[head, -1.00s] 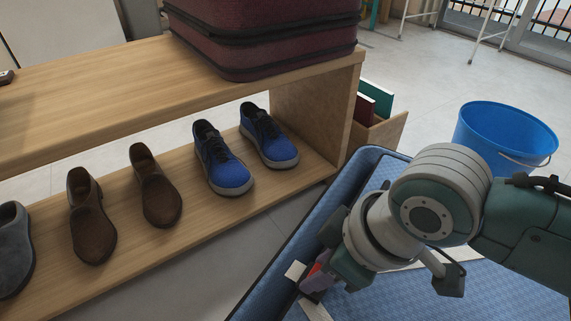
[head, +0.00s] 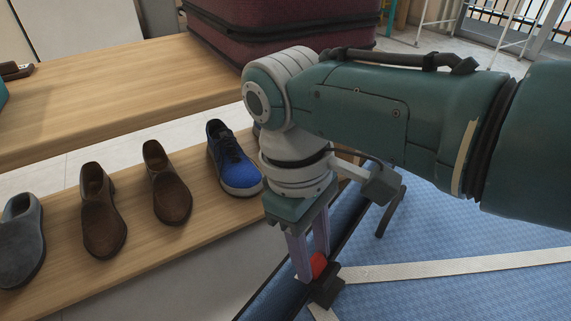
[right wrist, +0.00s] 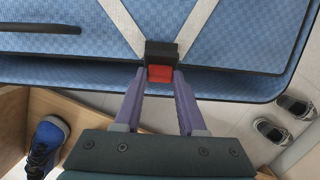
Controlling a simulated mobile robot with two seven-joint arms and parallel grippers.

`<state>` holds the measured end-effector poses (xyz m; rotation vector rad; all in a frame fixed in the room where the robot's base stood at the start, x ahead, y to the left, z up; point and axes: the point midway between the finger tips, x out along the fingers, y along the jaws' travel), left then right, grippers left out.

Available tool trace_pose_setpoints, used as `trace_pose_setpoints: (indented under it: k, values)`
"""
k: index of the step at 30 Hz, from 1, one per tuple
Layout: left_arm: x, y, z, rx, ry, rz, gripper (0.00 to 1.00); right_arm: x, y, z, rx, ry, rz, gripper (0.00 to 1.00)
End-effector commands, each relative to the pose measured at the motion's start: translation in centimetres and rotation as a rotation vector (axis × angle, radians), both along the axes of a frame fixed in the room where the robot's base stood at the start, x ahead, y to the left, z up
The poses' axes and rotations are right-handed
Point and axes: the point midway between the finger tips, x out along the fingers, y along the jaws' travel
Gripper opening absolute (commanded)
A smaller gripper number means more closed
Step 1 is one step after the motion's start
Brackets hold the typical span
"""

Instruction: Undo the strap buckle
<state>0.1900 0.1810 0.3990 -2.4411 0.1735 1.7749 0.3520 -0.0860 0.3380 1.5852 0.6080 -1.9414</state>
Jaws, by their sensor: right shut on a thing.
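The strap buckle, black with a red part, sits at the near edge of an open blue suitcase (head: 430,235). It shows in the head view (head: 328,289) and, from above, in the right wrist view (right wrist: 161,53). Two pale straps (head: 450,269) run into its black part in a V. The red part is seated against the black part. My right gripper (head: 311,272) points down at the suitcase edge. Its purple fingers are shut on the red part of the buckle, one on each side, as the right wrist view (right wrist: 160,75) shows. My left gripper is out of view.
A wooden bench (head: 110,90) stands left of the suitcase, with brown shoes (head: 100,215), a blue sneaker (head: 233,165) and a grey shoe (head: 20,240) on its lower shelf. A maroon suitcase (head: 290,25) lies on top. A dark handle (right wrist: 40,29) lies on the blue lining.

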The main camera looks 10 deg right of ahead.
Motion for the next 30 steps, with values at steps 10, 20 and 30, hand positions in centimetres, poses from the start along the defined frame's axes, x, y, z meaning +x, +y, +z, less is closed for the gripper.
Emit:
trace_pose_setpoints:
  k: [10,20,30]
  values:
    - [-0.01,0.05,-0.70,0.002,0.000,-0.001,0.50,0.10,0.08,-0.08,-0.018,0.020,0.001,0.00]
    - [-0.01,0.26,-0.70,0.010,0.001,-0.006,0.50,0.09,0.06,-0.11,-0.018,0.020,0.000,0.52]
    - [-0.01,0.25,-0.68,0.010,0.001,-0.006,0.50,0.12,0.08,-0.04,-0.017,0.019,0.000,0.70]
